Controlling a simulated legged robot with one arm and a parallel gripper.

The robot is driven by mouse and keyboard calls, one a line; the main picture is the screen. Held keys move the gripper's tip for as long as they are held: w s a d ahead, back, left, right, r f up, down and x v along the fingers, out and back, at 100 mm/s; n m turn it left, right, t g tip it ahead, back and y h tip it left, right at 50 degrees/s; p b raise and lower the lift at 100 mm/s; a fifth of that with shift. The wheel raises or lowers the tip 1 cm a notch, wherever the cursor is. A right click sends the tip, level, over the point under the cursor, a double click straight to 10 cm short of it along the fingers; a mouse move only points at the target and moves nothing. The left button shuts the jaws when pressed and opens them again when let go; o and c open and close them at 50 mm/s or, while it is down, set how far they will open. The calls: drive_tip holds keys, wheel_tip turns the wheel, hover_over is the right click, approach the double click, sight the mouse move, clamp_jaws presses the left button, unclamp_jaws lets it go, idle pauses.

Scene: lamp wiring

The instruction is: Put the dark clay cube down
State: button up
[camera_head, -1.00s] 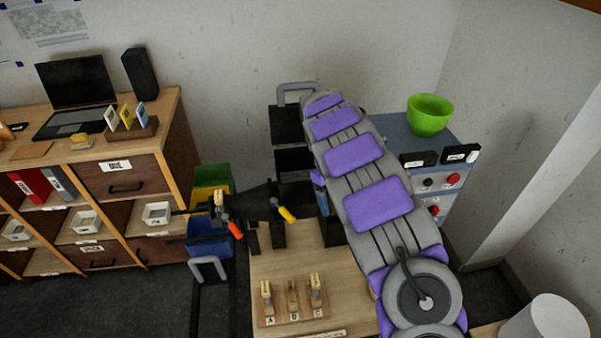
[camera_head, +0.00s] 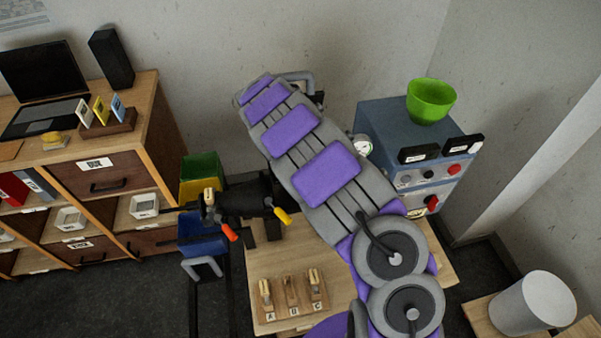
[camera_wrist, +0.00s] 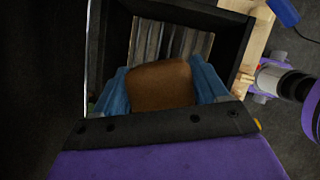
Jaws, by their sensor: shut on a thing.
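The dark clay cube (camera_wrist: 160,86) shows brown with rounded edges in the wrist view. My gripper (camera_wrist: 162,88) is shut on it, with a blue finger on each side. The cube is in front of a black-walled open box (camera_wrist: 232,50) with a grey ribbed panel (camera_wrist: 172,42) inside. I cannot tell whether the cube touches the box. In the head view my purple and grey arm hides the cube and the gripper.
A wooden bench (camera_head: 262,262) holds a rack of pegs (camera_head: 290,300). A blue-grey cabinet (camera_head: 385,120) carries a green bowl (camera_head: 431,101). Black clamps with red (camera_head: 229,232) and yellow (camera_head: 282,216) tips stand left of my arm. A white cylinder (camera_head: 533,303) stands at lower right.

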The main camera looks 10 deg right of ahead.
drive_tip(key=x, duration=0.2)
drive_tip(key=a+x, duration=0.1)
drive_tip(key=x, duration=0.1)
drive_tip(key=b+x, duration=0.1)
drive_tip(key=x, duration=0.1)
drive_tip(key=shift+s+f, duration=0.25)
drive_tip(key=shift+f, duration=0.45)
drive_tip(key=f, duration=0.1)
drive_tip(key=a+f, duration=0.1)
drive_tip(key=f, duration=0.1)
drive_tip(key=shift+a+b, duration=0.1)
drive_tip(key=shift+b, duration=0.2)
drive_tip(key=shift+a+f, duration=0.1)
drive_tip(key=shift+a, duration=0.15)
drive_tip(key=o, duration=1.3)
drive_tip(key=shift+d, duration=0.35)
drive_tip(key=shift+o, duration=0.8)
drive_tip(key=shift+a, duration=0.15)
